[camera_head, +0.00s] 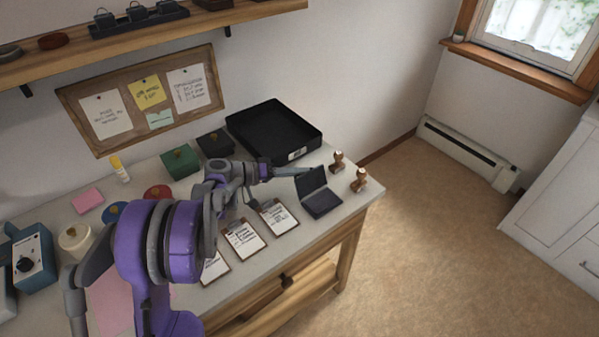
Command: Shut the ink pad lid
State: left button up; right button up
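The ink pad (322,203) is a small dark case near the right front corner of the workbench. Its lid (311,180) stands raised at the back left of the base, so the case is open. My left gripper (292,182) is just left of the lid, with its fingers spread and pointing right toward it. Nothing shows between the fingers. I cannot tell if a fingertip touches the lid. My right gripper is not in view.
Two wooden stamps (338,162) (359,180) stand right of the ink pad. A black tray (275,133) lies behind my gripper. Small clipboards (279,218) lie along the front edge. Green (180,162) and black (215,143) boxes stand left of the tray.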

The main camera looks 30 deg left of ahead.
pick_arm(q)
jog(key=shift+w+d, duration=0.15)
jog(key=shift+w, duration=0.05)
grip_shut()
dwell(1.4)
